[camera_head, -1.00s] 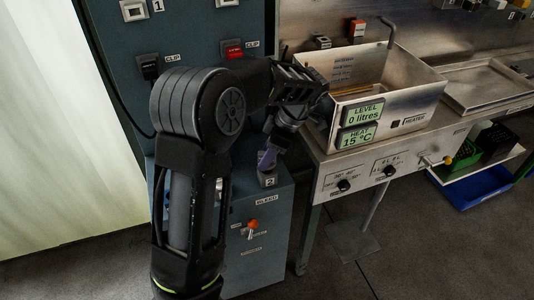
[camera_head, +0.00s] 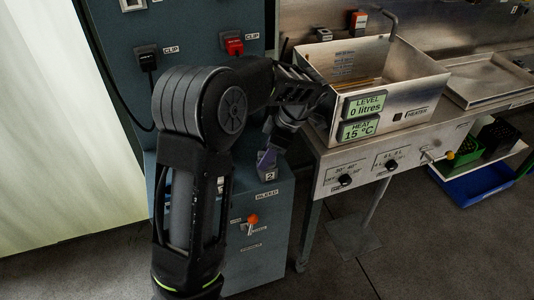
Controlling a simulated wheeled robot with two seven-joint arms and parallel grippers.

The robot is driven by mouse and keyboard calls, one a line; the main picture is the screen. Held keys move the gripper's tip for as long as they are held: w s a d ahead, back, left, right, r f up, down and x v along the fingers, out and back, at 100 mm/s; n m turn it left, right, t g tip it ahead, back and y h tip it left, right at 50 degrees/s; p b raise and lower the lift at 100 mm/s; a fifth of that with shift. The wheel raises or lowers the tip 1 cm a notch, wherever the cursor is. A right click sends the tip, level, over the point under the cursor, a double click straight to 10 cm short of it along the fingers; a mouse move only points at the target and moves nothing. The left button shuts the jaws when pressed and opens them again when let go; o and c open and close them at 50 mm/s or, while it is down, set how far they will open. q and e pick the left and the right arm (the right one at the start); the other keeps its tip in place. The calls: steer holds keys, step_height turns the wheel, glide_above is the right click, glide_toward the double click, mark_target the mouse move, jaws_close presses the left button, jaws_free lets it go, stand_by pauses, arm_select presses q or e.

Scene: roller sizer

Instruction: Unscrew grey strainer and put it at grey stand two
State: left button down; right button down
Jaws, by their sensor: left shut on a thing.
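My left gripper (camera_head: 270,150) points down at the top of the blue-grey cabinet, over the small grey stand marked 2 (camera_head: 268,172). It is shut on a purplish-grey piece (camera_head: 266,159), which seems to be the strainer. This piece is at the stand; I cannot tell whether it rests in it or is just above it. My own arm hides much of the cabinet top and the left part of the stand area. My right gripper is not in view.
A steel tank (camera_head: 425,85) with level and heat displays stands on the bench right of my gripper. The cabinet (camera_head: 270,240) has an orange-handled valve (camera_head: 252,220) on its front. Black (camera_head: 146,54) and red (camera_head: 233,44) clips hang on the blue panel behind.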

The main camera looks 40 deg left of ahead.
arm_select(q)
steer(key=shift+f, duration=0.2)
steer(key=c, duration=0.6)
jaws_free()
steer(key=shift+c, duration=0.2)
steer(key=shift+r, duration=0.15)
steer(key=shift+r, duration=0.3)
step_height(320, 180, up, 6)
steer(key=shift+f, duration=0.1)
step_height(320, 180, up, 3)
steer(key=shift+r+p, duration=0.1)
steer(key=shift+p, duration=0.85)
steer(key=shift+r, duration=0.2)
